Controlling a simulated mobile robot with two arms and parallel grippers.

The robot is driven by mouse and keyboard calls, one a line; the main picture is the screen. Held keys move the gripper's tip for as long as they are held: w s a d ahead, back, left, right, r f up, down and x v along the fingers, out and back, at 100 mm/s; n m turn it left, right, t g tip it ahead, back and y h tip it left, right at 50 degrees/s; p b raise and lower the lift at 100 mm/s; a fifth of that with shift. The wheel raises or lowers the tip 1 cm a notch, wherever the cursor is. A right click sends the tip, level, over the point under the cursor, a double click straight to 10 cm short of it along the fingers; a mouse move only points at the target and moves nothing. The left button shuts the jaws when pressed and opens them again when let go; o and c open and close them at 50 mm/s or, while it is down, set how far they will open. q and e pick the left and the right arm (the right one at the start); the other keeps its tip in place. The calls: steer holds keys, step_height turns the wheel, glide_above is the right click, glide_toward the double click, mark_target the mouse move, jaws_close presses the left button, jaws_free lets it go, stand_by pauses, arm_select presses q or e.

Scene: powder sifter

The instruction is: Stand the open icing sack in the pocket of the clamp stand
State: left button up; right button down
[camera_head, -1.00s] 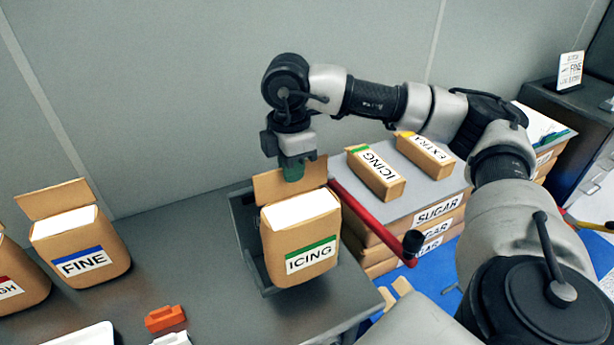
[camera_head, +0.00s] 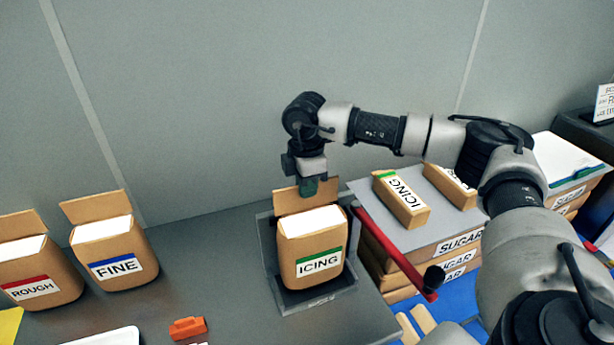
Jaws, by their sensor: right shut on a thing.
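The open icing sack (camera_head: 312,248) is a brown paper bag with a green-striped ICING label and a white top. It stands upright within the dark grey clamp stand (camera_head: 318,299), whose walls show at its left, front and right. Whether its bottom touches the pocket floor is hidden. My right gripper (camera_head: 309,187) is above the sack's back edge, shut on its raised brown flap. The stand's red lever (camera_head: 392,248) with a black knob slants out to the right. My left gripper is not in view.
Open FINE (camera_head: 113,244) and ROUGH (camera_head: 38,264) sacks stand at left. A orange clip (camera_head: 188,327) and a white tray (camera_head: 105,339) lie at the front. Stacked SUGAR sacks (camera_head: 436,248) at right carry small packs, one marked ICING (camera_head: 401,199). The wall is close behind.

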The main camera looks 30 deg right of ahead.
mark_target(306, 208)
steer(key=shift+f+p, duration=0.8)
steer(key=shift+f, duration=0.7)
steer(key=shift+w+f, duration=0.1)
steer(key=shift+w, duration=0.1)
steer(key=shift+f+p, duration=0.25)
steer(key=shift+p, duration=0.05)
steer(key=shift+f, duration=0.15)
steer(key=c, duration=1.3)
jaws_free()
steer(key=shift+s, duration=0.1)
